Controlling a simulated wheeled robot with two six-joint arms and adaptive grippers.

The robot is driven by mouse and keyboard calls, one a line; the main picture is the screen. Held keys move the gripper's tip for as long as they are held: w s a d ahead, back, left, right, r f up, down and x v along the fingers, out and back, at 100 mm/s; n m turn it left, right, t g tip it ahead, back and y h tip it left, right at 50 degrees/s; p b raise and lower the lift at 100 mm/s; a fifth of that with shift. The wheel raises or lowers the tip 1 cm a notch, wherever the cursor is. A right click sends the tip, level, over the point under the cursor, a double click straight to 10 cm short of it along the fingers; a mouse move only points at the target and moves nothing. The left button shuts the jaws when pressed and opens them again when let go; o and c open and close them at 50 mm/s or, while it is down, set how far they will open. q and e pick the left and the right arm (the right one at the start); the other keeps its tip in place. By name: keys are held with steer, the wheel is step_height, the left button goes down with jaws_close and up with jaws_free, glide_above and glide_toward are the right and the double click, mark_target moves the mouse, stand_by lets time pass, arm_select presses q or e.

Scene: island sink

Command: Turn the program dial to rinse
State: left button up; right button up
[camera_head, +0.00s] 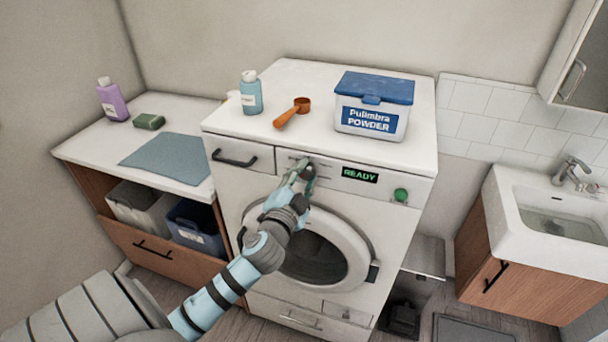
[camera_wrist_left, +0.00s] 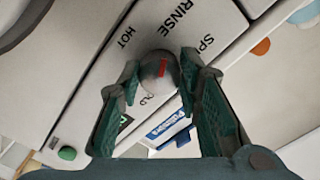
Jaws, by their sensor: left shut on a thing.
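The washing machine (camera_head: 225,190) has a front panel with a lit display reading READY (camera_head: 360,175). The program dial (camera_wrist_left: 158,72) is a round grey knob with a red mark, seen in the left wrist view. Labels RINSE, HOT and part of SPIN and COLD are printed around it. The red mark's upper end leans toward the RINSE side, but I cannot tell the exact setting. My left gripper (camera_head: 305,172) is at the panel, shut on the dial with a finger on either side. In the head view the gripper mostly hides the dial. My right gripper is out of view.
On the machine top stand a blue-lidded powder box (camera_head: 370,122), an orange scoop (camera_head: 293,112) and a blue bottle (camera_head: 251,95). A green button (camera_head: 401,195) is right of the display. The detergent drawer handle (camera_head: 234,160) juts out left of my gripper.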

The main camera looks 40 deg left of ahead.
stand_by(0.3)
arm_select(q)
steer(key=o, duration=1.1)
steer(key=shift+o, duration=0.2)
steer(key=shift+s, duration=0.1)
steer(key=v, duration=1.2)
